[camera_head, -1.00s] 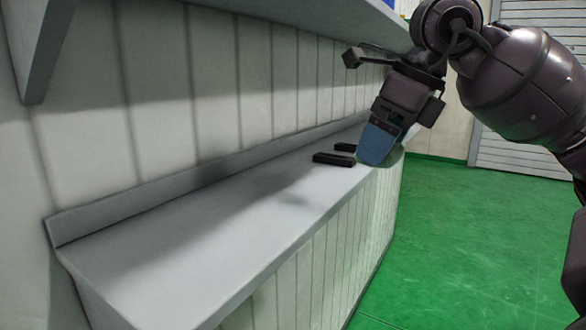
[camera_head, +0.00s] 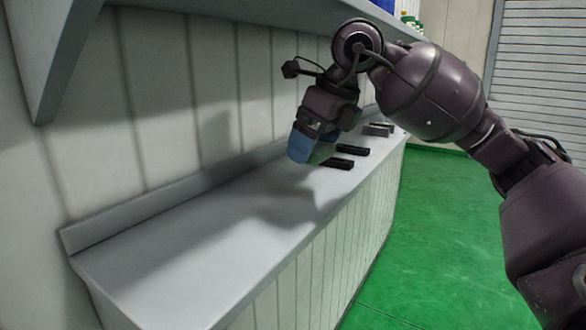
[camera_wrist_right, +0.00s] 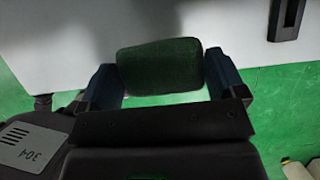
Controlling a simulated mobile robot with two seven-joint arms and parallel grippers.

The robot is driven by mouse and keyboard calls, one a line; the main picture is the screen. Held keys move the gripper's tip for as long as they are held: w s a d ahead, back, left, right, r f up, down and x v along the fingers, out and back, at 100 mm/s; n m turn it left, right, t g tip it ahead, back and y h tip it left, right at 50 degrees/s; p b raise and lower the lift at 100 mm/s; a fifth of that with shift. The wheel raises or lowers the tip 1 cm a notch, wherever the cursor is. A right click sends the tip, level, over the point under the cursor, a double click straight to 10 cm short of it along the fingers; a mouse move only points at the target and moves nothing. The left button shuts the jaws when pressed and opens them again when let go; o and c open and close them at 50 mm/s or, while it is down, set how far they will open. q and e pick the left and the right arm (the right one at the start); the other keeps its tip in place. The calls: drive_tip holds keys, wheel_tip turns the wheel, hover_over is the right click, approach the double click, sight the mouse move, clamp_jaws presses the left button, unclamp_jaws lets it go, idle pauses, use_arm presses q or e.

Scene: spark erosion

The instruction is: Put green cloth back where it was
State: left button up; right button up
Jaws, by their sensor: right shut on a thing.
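The green cloth (camera_head: 322,153) is a small dark green pad, partly hidden behind the blue fingers in the head view. In the right wrist view the cloth (camera_wrist_right: 160,66) fills the gap between the two fingers. My right gripper (camera_head: 308,152) is shut on it and holds it over the grey counter (camera_head: 190,250), beside the black bars. The right wrist view shows the gripper (camera_wrist_right: 161,75) with one blue finger on each side of the cloth. My left gripper is out of view.
Black bars (camera_head: 350,150) lie on the counter near the gripper, with a grey-black piece (camera_head: 378,130) farther back. One black bar (camera_wrist_right: 287,18) shows in the wrist view. A shelf (camera_head: 240,12) overhangs the counter. The near counter is clear.

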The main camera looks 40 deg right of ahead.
sight(286, 190)
drive_tip(key=w, duration=0.1)
drive_tip(key=w+a+f, duration=0.1)
drive_tip(key=w+f+p, duration=0.1)
drive_tip(key=shift+w+a, duration=0.25)
drive_tip(key=shift+w, duration=0.05)
drive_tip(key=shift+f, duration=0.45)
drive_tip(key=shift+f+p, duration=0.35)
drive_tip(key=shift+f, duration=1.25)
drive_tip(key=shift+w+f+p, duration=0.15)
drive_tip(key=shift+f+p, duration=0.15)
drive_tip(key=shift+f, duration=0.1)
drive_tip(key=shift+a+f, duration=0.1)
